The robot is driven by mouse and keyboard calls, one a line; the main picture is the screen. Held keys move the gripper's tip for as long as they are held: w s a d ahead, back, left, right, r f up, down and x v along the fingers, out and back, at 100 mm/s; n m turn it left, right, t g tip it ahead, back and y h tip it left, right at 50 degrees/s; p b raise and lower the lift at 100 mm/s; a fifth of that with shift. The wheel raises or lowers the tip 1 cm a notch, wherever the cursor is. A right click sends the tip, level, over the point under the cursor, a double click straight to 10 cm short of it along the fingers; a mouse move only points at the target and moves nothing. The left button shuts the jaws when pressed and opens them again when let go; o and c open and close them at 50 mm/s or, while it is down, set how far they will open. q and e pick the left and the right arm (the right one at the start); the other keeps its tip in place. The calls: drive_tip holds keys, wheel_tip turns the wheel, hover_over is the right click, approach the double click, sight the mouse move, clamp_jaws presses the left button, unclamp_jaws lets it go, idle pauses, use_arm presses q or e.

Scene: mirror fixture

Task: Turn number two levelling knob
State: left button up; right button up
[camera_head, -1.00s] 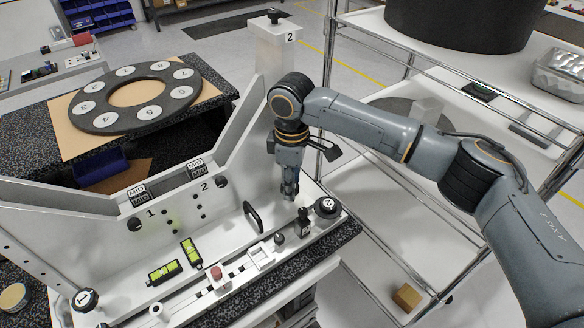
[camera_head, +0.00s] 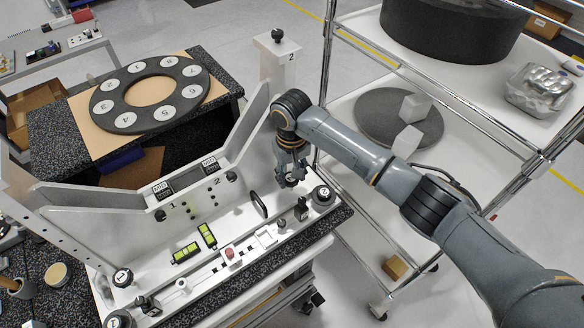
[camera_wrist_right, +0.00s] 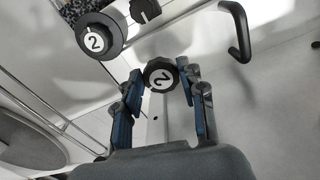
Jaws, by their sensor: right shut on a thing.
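My right gripper (camera_head: 291,178) points down at the right end of the white fixture. In the right wrist view its two blue-padded fingers (camera_wrist_right: 160,84) are shut on the sides of a small black knob marked 2 (camera_wrist_right: 158,70). In the head view the fingers largely hide this knob. A larger black knob (camera_wrist_right: 97,39), also marked 2, stands beside it and is free; it shows in the head view at the fixture's right corner (camera_head: 322,195). My left gripper is not in view.
A black handle (camera_head: 259,204) stands left of my right gripper. Two green levels (camera_head: 207,236) lie on the fixture. Knobs marked 1 (camera_head: 122,277) are at its left end. A wire-frame cart (camera_head: 440,92) stands close on the right. A numbered ring (camera_head: 150,95) lies behind.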

drive_tip(key=shift+m, duration=1.3)
drive_tip(key=shift+m, duration=0.3)
drive_tip(key=o, duration=0.9)
drive_tip(key=shift+c, duration=0.2)
wheel_tip(320, 180, up, 12)
drive_tip(key=shift+a, duration=0.1)
